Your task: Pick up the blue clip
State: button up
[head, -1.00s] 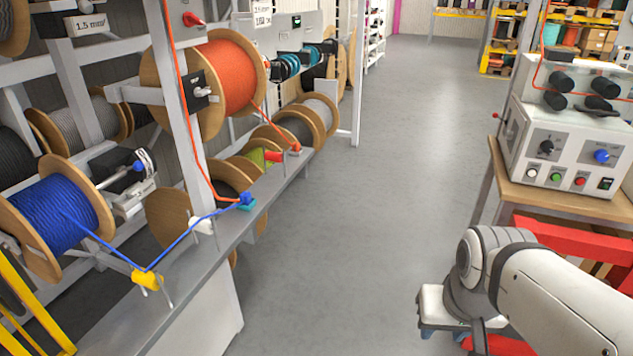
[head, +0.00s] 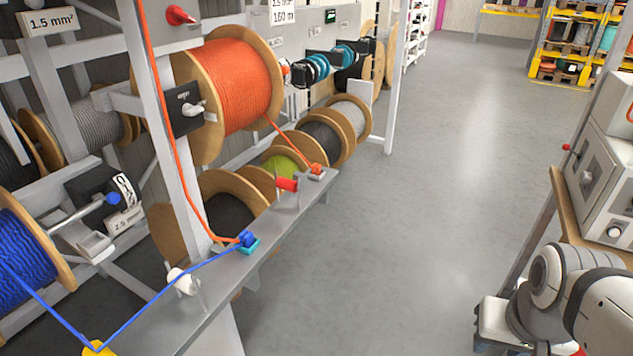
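The blue clip (head: 246,239) sits on a small teal holder (head: 249,247) on the grey ledge (head: 215,290) in front of the reel rack. A blue cable (head: 150,297) runs to it from the blue reel (head: 25,255) at the left, by way of a yellow guide (head: 98,349). An orange cable also comes down close beside the clip. My arm shows only at the bottom right, well apart from the clip. My gripper's fingers are not in view.
A white roller (head: 182,281) and a red one (head: 287,184) stand on the ledge on either side of the clip. An orange clip (head: 317,170) is farther along. An upright post (head: 178,150) rises behind the ledge. The floor (head: 370,240) right of it is clear.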

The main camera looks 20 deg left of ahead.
aim_at(247, 236)
jog(key=u, duration=0.15)
jog(key=i, duration=1.35)
jog(key=u, duration=1.3)
jog(key=i, duration=0.55)
jog(key=u, duration=0.05)
jog(key=k, duration=0.75)
jog(key=u, duration=0.2)
jog(key=i, duration=0.7)
jog(key=z, duration=0.05)
